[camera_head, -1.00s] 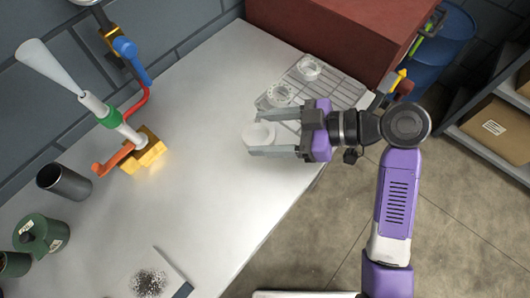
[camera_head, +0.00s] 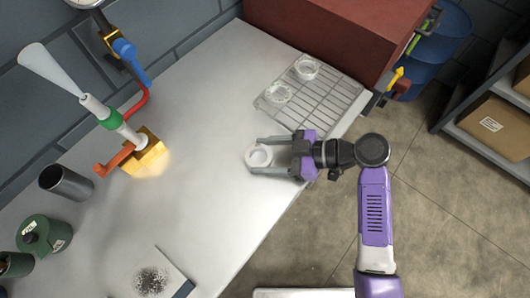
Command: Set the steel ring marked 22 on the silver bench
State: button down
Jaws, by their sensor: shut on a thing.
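A pale, light-coloured ring (camera_head: 249,157) is held between the two grey fingers of my gripper (camera_head: 256,156), which is shut on it from the right. The ring lies flat, with its opening facing up. No number can be read on it. It is over the silver bench (camera_head: 190,110), at or just above its surface near the right edge; I cannot tell whether it touches. Two other pale rings, one nearer (camera_head: 278,93) and one farther (camera_head: 306,67), sit on a wire rack (camera_head: 330,92) behind my gripper. Their marks are too small to read.
A lit brass fixture (camera_head: 145,152) with an orange handle and a dark cup (camera_head: 66,183) stand at the left. Green canisters (camera_head: 44,236) are at the front left, and a plate with dark grains (camera_head: 151,280) is at the front. A red-brown block (camera_head: 340,28) stands behind the rack. The bench middle is clear.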

jog(key=shift+f, duration=0.1)
jog(key=shift+c, duration=1.9)
grip_release()
jog(key=shift+r, duration=0.2)
jog(key=b+v, duration=0.2)
jog(key=v, duration=1)
jog(key=shift+f+b, duration=0.1)
jog(key=shift+b, duration=0.25)
